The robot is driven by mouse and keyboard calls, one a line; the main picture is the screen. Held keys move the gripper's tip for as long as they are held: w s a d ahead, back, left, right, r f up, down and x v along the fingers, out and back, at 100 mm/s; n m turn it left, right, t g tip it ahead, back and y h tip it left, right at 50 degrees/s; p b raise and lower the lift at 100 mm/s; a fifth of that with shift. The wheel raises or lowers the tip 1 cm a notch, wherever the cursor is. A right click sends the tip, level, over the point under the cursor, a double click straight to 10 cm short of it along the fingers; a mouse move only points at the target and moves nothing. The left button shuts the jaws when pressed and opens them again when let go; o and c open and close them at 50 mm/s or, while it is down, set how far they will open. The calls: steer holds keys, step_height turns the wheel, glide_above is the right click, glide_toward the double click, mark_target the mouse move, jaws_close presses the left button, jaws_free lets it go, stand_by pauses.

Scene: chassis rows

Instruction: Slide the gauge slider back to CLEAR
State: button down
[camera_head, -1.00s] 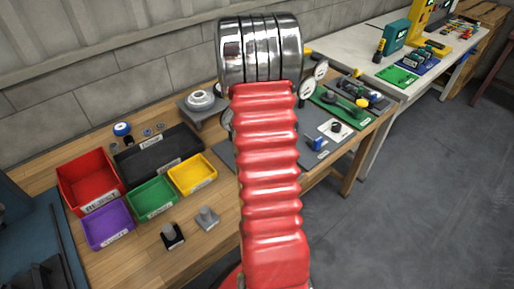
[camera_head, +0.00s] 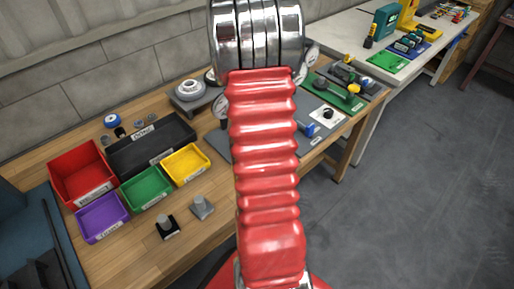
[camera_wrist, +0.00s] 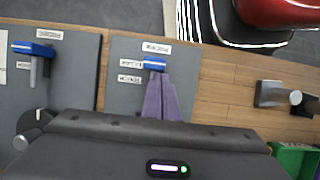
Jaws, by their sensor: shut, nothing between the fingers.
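In the wrist view a blue slider block (camera_wrist: 155,64), which looks like the gauge slider, sits on a grey panel (camera_wrist: 125,97). Small white labels (camera_wrist: 130,79) lie beside and above it, too small to read. My gripper (camera_wrist: 161,76) has its purple fingers shut together and empty. Their tips are right at the slider's lower edge in the picture; I cannot tell whether they touch it. In the head view my red arm hides the gripper and that slider.
A second blue handle (camera_wrist: 34,48) with a grey stem is on the panel to the left. Red (camera_head: 82,172), purple (camera_head: 103,217), green and yellow bins and two small blocks (camera_head: 202,207) stand on the wooden bench (camera_head: 130,262). A green board (camera_head: 335,92) lies at the right.

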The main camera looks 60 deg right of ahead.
steer(key=shift+s+a, duration=0.1)
steer(key=shift+s, duration=0.15)
steer(key=v, duration=1)
steer(key=shift+w, duration=0.25)
steer(key=shift+w+f, duration=0.1)
steer(key=a+r+t, duration=0.3)
steer(key=a, duration=0.8)
steer(key=s+a+r+n+t, duration=0.1)
steer(key=a+r+t, duration=0.2)
steer(key=a, duration=0.9)
steer(key=a+r+n+t, duration=0.1)
steer(key=a+r+t, duration=0.2)
steer(key=a, duration=0.9)
step_height(320, 180, up, 2)
steer(key=shift+s+r+t+h, duration=0.1)
steer(key=shift+s+t+h, duration=0.25)
steer(key=shift+t+h, duration=0.05)
